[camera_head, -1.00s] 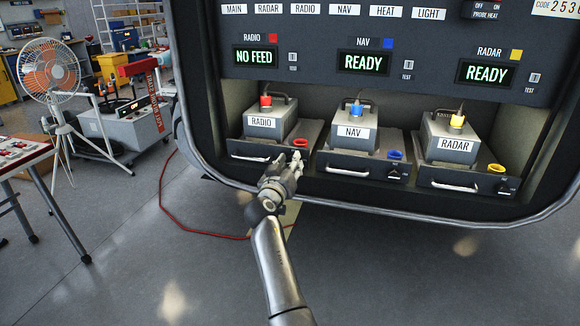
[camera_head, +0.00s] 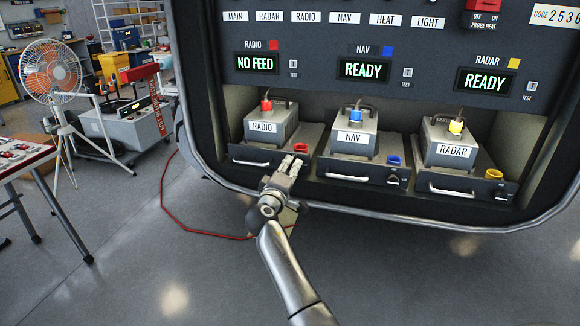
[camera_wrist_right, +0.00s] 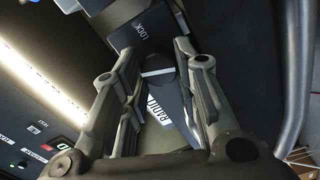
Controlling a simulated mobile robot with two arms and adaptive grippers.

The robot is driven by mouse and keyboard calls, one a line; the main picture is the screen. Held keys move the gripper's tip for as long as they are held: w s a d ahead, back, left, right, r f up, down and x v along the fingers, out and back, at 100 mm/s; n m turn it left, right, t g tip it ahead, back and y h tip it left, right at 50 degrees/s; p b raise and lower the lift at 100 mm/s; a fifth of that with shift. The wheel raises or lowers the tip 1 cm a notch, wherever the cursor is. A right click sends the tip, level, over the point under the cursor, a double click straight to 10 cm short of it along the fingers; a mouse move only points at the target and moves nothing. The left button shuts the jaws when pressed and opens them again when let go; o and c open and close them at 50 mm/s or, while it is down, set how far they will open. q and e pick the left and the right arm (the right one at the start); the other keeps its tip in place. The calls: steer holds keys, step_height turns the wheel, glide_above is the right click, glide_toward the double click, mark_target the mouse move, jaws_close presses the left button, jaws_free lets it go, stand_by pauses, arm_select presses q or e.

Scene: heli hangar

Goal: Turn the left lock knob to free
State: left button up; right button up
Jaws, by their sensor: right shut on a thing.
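The left tray (camera_head: 240,154) holds the grey RADIO box (camera_head: 263,128) at the left of the console bay. Its lock knob is hidden behind my right gripper (camera_head: 291,164) in the head view. In the right wrist view the dark knob (camera_wrist_right: 159,71) sits between the fingertips, beside a LOCK mark (camera_wrist_right: 150,30). My right gripper is shut on this knob. The knob's exact angle is hard to read. My left gripper is not in view.
The NAV box (camera_head: 353,135) and RADAR box (camera_head: 451,143) stand on trays to the right. The radio display (camera_head: 257,63) reads NO FEED; the other two read READY. A red cable (camera_head: 175,205) lies on the floor. A fan (camera_head: 52,75) and bench stand at left.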

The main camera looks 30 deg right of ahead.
steer(key=shift+n+p, duration=0.75)
steer(key=shift+n, duration=1.25)
steer(key=o, duration=1)
steer(key=shift+w, duration=0.1)
steer(key=shift+a+f, duration=0.1)
steer(key=shift+v, duration=4)
